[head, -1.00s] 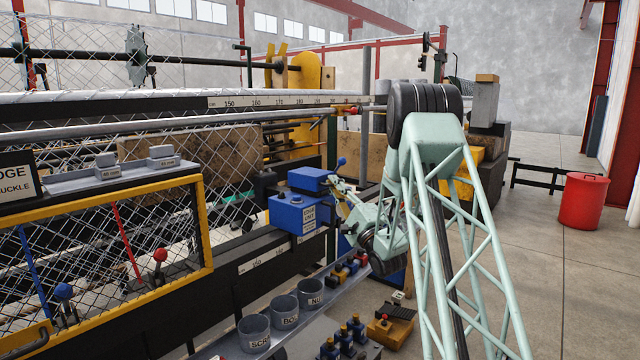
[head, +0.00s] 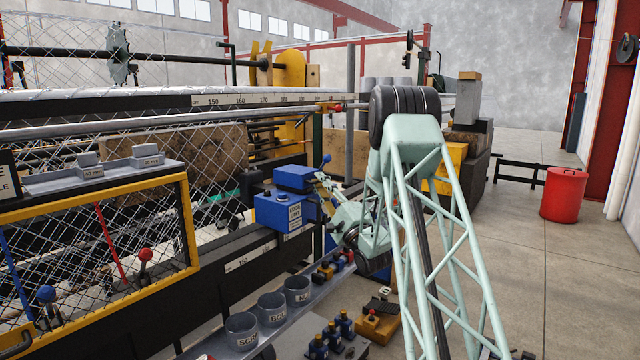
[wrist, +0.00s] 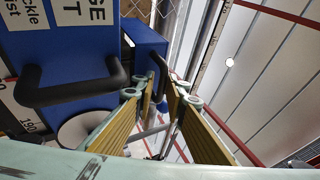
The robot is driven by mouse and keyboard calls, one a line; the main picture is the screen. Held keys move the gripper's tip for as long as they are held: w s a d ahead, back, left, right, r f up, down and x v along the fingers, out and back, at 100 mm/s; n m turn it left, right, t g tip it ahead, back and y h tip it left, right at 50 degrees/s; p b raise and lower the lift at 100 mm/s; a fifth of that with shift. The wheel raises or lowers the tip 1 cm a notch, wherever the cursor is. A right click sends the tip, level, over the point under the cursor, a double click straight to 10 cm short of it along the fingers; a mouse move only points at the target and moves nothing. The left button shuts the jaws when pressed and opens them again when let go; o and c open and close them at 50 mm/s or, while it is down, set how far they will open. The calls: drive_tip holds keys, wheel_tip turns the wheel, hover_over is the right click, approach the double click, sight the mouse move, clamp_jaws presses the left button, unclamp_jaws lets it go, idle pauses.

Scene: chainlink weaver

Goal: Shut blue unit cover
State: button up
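The blue unit (head: 280,214) stands on the machine beam in the head view. Its blue cover (head: 297,178) sits above and behind the box, apparently raised. My gripper (head: 322,183) is at the right side of the cover, small in this view. In the wrist view the blue unit (wrist: 70,50) with a large black handle fills the left. A second blue part, likely the cover (wrist: 143,45), carries a smaller black handle (wrist: 161,72). My gripper (wrist: 161,90) is open. The handle appears between or just beyond its fingertips; contact cannot be told.
A yellow-framed mesh guard (head: 190,225) with levers stands at left. Labelled grey cups (head: 271,307) sit on a shelf below the unit. A red bin (head: 564,195) stands on open floor at right. A ruler rail (head: 240,100) runs behind the unit.

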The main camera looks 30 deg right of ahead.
drive_tip(key=shift+s+f, duration=0.1)
drive_tip(key=shift+s, duration=0.05)
drive_tip(key=v, duration=1.1)
drive_tip(key=shift+s+f, duration=0.2)
drive_tip(key=shift+s, duration=0.15)
idle(0.4)
